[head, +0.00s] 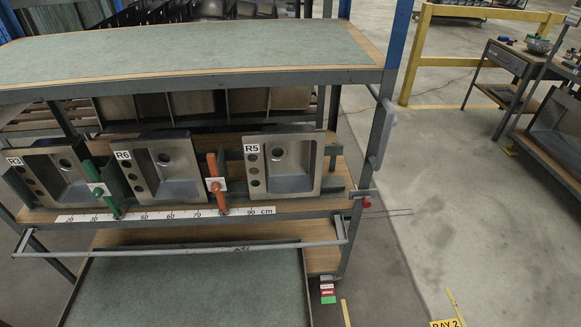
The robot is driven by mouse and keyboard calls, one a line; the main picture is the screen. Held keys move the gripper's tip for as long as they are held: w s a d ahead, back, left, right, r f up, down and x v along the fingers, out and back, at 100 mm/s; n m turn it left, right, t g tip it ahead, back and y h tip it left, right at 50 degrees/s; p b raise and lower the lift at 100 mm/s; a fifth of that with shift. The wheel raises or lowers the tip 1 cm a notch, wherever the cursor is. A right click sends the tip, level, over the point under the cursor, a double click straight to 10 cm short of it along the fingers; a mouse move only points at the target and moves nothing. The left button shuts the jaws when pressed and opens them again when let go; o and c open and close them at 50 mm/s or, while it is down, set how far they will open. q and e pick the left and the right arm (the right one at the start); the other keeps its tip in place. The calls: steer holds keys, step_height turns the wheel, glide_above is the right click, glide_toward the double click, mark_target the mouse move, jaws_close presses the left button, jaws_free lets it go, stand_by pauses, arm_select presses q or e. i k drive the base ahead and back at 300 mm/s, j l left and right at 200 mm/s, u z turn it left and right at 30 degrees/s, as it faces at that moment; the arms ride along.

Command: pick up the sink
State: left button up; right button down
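Three grey metal sinks stand tilted in a row on the rack's middle shelf in the head view. The left sink (66,189) is labelled R3 and is partly cut by the picture's left edge. The middle sink (179,186) is labelled R6. The right sink (290,183) is labelled R5 and stands near the shelf's right end. Each has a basin and a column of round holes on its left side. Neither of my grippers shows in the head view.
A green-handled divider (97,190) and an orange-handled divider (214,184) stand between the sinks. A centimetre ruler strip (160,215) and grey bar (180,249) run along the front. The rack's top board (190,52) overhangs them. Open floor (440,210) lies right.

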mark_target(63, 187)
steer(key=u, duration=1.45)
